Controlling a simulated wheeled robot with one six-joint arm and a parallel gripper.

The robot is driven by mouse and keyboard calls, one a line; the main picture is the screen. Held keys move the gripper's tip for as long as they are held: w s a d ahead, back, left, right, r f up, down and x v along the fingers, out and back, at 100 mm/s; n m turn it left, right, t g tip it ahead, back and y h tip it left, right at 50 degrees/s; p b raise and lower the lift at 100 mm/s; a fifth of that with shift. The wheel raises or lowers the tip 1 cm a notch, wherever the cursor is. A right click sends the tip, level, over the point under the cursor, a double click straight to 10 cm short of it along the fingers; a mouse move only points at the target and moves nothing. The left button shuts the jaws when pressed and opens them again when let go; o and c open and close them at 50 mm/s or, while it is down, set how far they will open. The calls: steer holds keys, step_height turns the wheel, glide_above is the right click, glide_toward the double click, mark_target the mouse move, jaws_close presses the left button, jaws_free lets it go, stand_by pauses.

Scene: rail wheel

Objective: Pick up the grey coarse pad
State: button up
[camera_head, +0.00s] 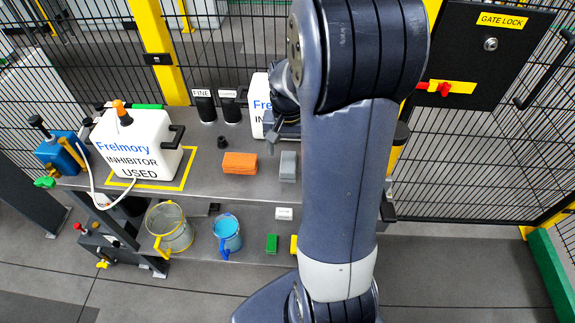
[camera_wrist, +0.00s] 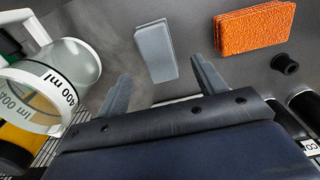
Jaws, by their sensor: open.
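The grey pad (camera_head: 288,166) lies on the upper shelf, just right of an orange pad (camera_head: 240,163). In the wrist view the grey pad (camera_wrist: 156,52) is a pale grey block lying just beyond and between my fingertips, touching neither. My gripper (camera_wrist: 160,82) is open and empty, its two fingers pointing toward the pad. In the head view my gripper (camera_head: 272,144) is partly hidden by my arm, above and behind the grey pad. The orange pad (camera_wrist: 255,28) has a rough surface and lies to the right in the wrist view.
A clear jug marked 400 ml (camera_wrist: 62,82) is at the left of the wrist view. A small black cylinder (camera_wrist: 285,63) sits beside the orange pad. Two black holders (camera_head: 206,106) and a white inhibitor canister (camera_head: 138,146) stand on the shelf (camera_head: 205,187).

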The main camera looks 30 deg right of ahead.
mark_target(288, 161)
steer(key=shift+s+f+p, duration=0.2)
steer(key=shift+f+p, duration=0.3)
steer(key=shift+f, duration=2.2)
steer(key=c, duration=1.1)
